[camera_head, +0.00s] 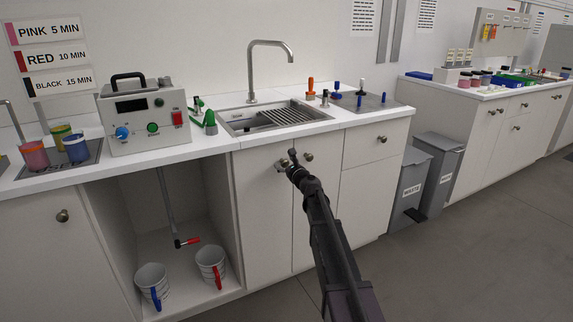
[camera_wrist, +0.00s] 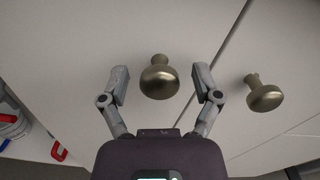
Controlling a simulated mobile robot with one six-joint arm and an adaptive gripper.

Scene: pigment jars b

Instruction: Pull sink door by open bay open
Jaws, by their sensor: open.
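The sink door by the open bay (camera_head: 262,220) is a flat white panel under the sink, and it looks shut. Its round brass-coloured knob (camera_wrist: 159,78) lies between my open fingers in the wrist view, with clear gaps on both sides. In the head view my gripper (camera_head: 287,161) is at the upper right corner of this door and partly covers the knob. The fingertips (camera_wrist: 161,80) do not visibly touch the knob. A second knob (camera_wrist: 264,95) on the neighbouring door sits to the right, outside my fingers; it also shows in the head view (camera_head: 308,157).
Grey waste bins (camera_head: 411,180) stand to the right of the cabinet. The floor in front is clear.

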